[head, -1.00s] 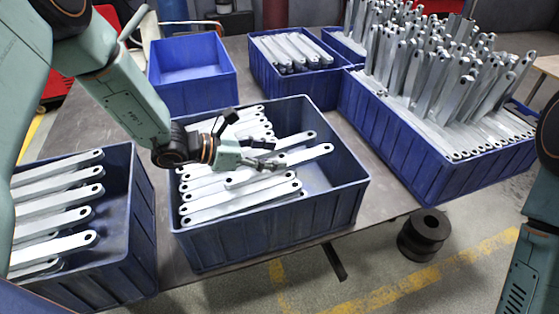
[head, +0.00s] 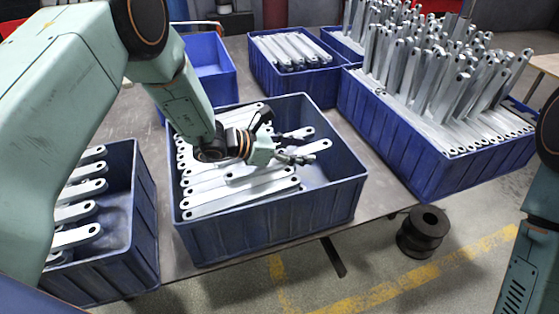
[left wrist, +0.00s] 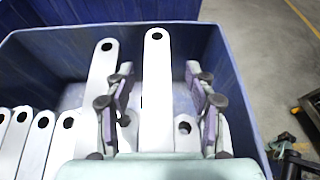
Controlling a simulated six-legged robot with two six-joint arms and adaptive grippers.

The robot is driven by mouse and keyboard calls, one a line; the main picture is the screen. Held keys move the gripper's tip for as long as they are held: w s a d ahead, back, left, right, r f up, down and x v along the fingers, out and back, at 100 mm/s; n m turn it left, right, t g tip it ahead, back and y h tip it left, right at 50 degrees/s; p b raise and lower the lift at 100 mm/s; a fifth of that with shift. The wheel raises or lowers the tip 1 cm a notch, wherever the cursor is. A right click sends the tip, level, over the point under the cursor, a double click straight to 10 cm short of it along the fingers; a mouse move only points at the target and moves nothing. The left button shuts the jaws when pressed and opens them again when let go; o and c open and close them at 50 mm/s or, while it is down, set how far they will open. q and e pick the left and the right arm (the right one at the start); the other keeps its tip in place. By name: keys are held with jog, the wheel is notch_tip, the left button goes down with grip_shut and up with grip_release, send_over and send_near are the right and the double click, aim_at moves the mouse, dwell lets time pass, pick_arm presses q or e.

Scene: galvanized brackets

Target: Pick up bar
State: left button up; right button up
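Several galvanized bars with a hole near each end lie in the middle blue crate (head: 270,225). My left gripper (head: 298,147) is over this crate, its fingers pointing right in the head view. In the left wrist view it (left wrist: 160,105) is open, one finger on each side of a bar (left wrist: 157,75). Gaps show between both fingers and this bar. The bar's end hole is beyond the fingertips, and its near part is hidden by the gripper. A second bar (left wrist: 102,75) lies just left of the left finger. My right gripper is not in view.
A blue crate of bars (head: 122,200) stands at left, an empty-looking one (head: 212,85) behind. Crates of bars (head: 300,90) (head: 425,165) stand at the back and right. A black spool (head: 424,230) is on the right. The middle crate's right end is bare.

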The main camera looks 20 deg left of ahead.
pick_arm(q)
jog(key=shift+w+a+f, duration=0.15)
jog(key=shift+w+f, duration=0.1)
jog(key=c, duration=0.5)
jog(key=shift+s+r, duration=0.2)
jog(key=c, duration=0.4)
jog(key=shift+w+f, duration=0.1)
jog(key=shift+w, duration=0.1)
grip_shut()
jog(key=shift+s, duration=0.1)
